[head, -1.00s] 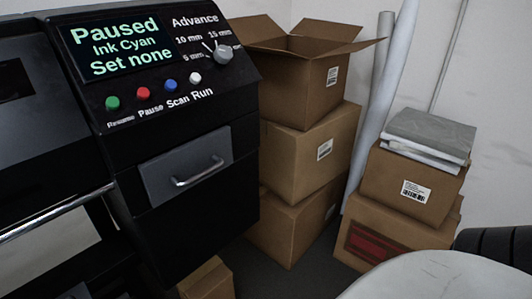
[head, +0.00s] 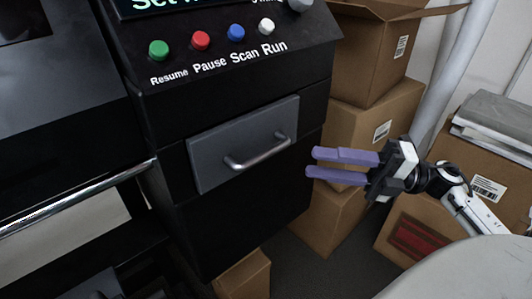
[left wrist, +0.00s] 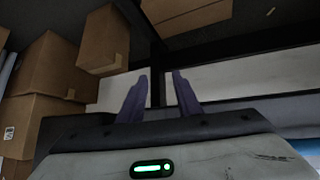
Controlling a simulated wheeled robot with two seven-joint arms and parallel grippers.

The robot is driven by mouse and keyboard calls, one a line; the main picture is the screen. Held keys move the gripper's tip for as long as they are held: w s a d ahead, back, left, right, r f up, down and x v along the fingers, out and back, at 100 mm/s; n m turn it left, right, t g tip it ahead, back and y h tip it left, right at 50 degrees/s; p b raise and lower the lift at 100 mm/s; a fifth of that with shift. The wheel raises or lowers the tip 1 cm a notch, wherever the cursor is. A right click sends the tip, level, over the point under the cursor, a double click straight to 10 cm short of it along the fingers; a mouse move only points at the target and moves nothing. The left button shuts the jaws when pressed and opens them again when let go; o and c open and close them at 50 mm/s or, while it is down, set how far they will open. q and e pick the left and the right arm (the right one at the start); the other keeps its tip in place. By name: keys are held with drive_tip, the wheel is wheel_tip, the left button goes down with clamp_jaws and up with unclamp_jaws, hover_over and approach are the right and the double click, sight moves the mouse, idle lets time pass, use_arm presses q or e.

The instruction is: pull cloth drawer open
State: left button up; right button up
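The drawer (head: 215,160) is a grey front panel with a silver bar handle (head: 258,153), set in the black machine below its button row. The panel looks closed, flush with the machine's front. My right gripper (head: 310,162) has two purple fingers pointing left toward the drawer. They are apart with nothing between them, to the right of the handle and not touching it. My left gripper (left wrist: 160,75) shows in the left wrist view with its purple fingers apart and empty; it is not in the head view.
Several cardboard boxes (head: 375,120) are stacked right of the machine, behind my right gripper. Resume, Pause, Scan and Run buttons (head: 201,40) sit above the drawer. A metal bar (head: 75,198) runs along the machine at left. A pale rounded surface (head: 470,272) is at lower right.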

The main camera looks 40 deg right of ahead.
sight(270, 155)
drive_tip(key=x, duration=0.4)
drive_tip(key=p+x, duration=0.1)
drive_tip(key=x, duration=0.3)
drive_tip(key=shift+a+r+p, duration=0.2)
drive_tip(key=shift+r+p, duration=0.05)
drive_tip(key=shift+p, duration=0.05)
drive_tip(key=shift+w+a, duration=0.45)
drive_tip(key=shift+a, duration=0.1)
clamp_jaws()
